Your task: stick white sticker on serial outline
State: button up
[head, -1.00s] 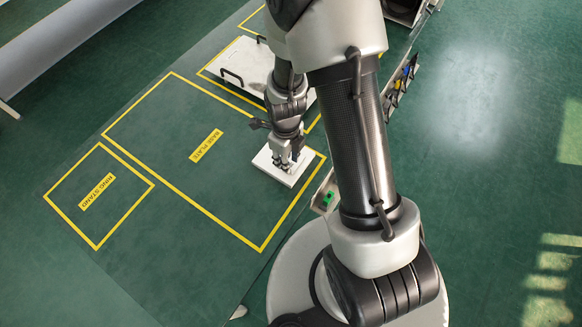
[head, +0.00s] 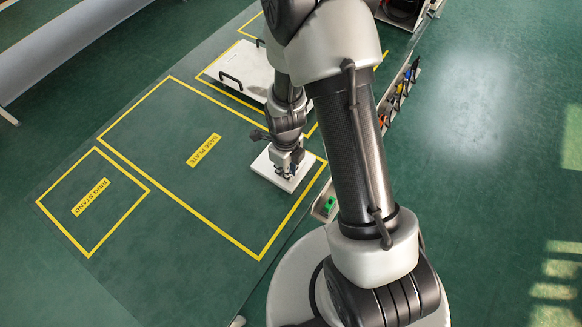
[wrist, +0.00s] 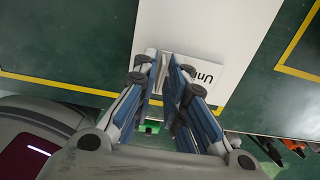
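A white plate (head: 266,171) lies at the right edge of the large yellow floor outline in the head view. In the wrist view the white plate (wrist: 225,22) fills the top middle. A pale rectangle with black lettering starting "Uni" (wrist: 208,76) shows at its near end, partly behind the fingers. I cannot tell if this rectangle is the sticker or the serial outline. My gripper (head: 286,172) points down at the plate, and its fingertips (wrist: 162,62) are close together with a narrow gap. Whether a thin sticker is between them is not clear.
A white panel with black handles (head: 236,66) lies behind the plate. A small tray with a green item (head: 328,205) and a rack of coloured tools (head: 400,92) stand to the right. The yellow outlines labelled BASE PLATE (head: 203,150) and RING STAND (head: 91,197) are empty at left.

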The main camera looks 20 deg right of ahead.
grip_shut()
jog(key=shift+r, duration=0.15)
jog(key=shift+r+p, duration=3)
jog(key=shift+r, duration=0.85)
